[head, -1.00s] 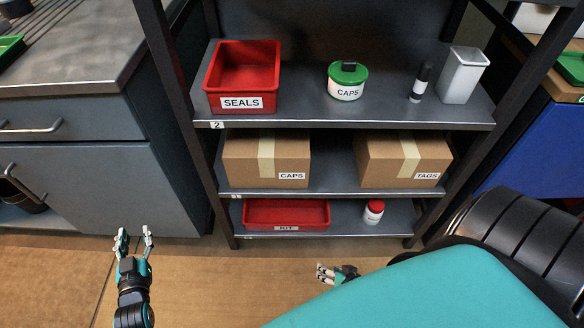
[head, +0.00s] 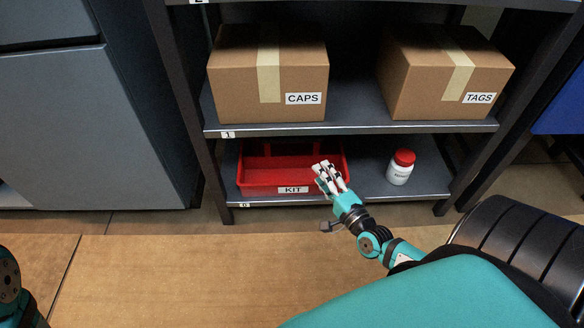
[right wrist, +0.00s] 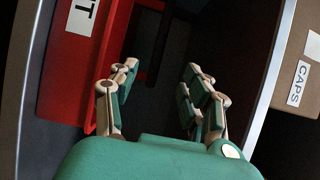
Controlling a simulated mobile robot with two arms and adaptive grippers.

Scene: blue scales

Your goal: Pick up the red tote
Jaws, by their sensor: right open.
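The red tote (head: 262,186) with a KIT label sits on the bottom shelf, under the CAPS box. It also fills the left part of the right wrist view (right wrist: 68,75), seen tilted. My right gripper (head: 328,176) is open and empty at the tote's front right corner, covering a bit of that corner. In the right wrist view its fingers (right wrist: 161,72) are spread, the left one near the tote's edge. I cannot tell whether it touches. My left gripper is out of view; only part of my left arm shows at bottom left.
A white bottle with a red lid (head: 400,167) stands right of the tote. The CAPS box (head: 235,75) and TAGS box (head: 420,80) sit on the shelf (head: 350,124) above, leaving a low gap. Shelf posts stand on both sides. The floor (head: 180,270) in front is clear.

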